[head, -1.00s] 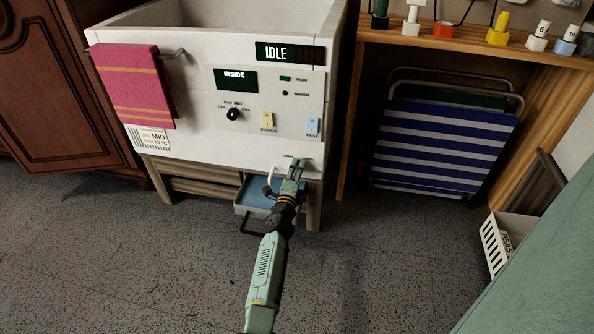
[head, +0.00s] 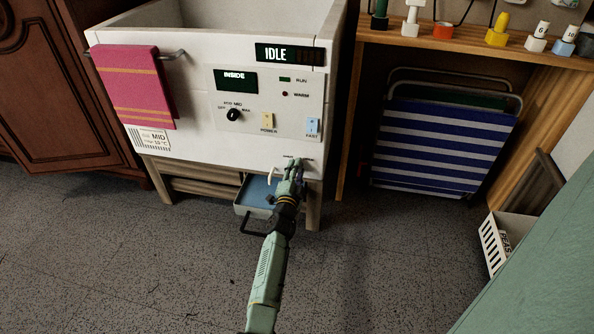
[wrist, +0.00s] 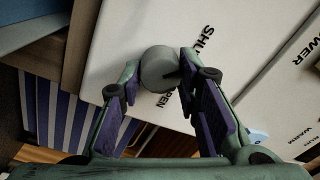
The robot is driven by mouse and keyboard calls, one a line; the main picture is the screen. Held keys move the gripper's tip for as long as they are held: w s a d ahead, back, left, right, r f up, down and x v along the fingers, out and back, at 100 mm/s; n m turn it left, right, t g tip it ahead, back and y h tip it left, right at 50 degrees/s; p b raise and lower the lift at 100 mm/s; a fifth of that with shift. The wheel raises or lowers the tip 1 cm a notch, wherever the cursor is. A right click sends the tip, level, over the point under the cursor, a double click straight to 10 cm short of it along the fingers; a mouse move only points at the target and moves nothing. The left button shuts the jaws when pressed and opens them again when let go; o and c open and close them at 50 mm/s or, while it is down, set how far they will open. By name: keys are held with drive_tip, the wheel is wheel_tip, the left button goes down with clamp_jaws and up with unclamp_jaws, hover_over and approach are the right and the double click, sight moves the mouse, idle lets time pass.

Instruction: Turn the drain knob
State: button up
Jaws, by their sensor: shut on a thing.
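The drain knob is a round grey knob (wrist: 158,68) on the white front panel (wrist: 215,40), seen in the wrist view between my fingertips. Lettering is printed on the panel around it, partly hidden by my right finger. My gripper (wrist: 158,85) is shut on the knob, with one finger at each side. In the head view my gripper (head: 292,172) reaches the lower right of the white sink unit (head: 200,135), and there it hides most of the knob.
A blue tray (head: 258,190) sits below the panel, left of my gripper. A yellow power switch (head: 267,120), a dark dial (head: 233,114) and a display reading IDLE (head: 290,53) are higher up. A striped folded chair (head: 445,142) stands to the right.

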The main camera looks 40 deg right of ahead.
sight(299, 140)
drive_tip(key=shift+r, duration=0.1)
drive_tip(key=o, duration=1.2)
wheel_tip(299, 140, up, 8)
drive_tip(key=shift+w+a+f, duration=0.1)
drive_tip(key=shift+w+f, duration=0.05)
drive_tip(key=shift+r, duration=1.15)
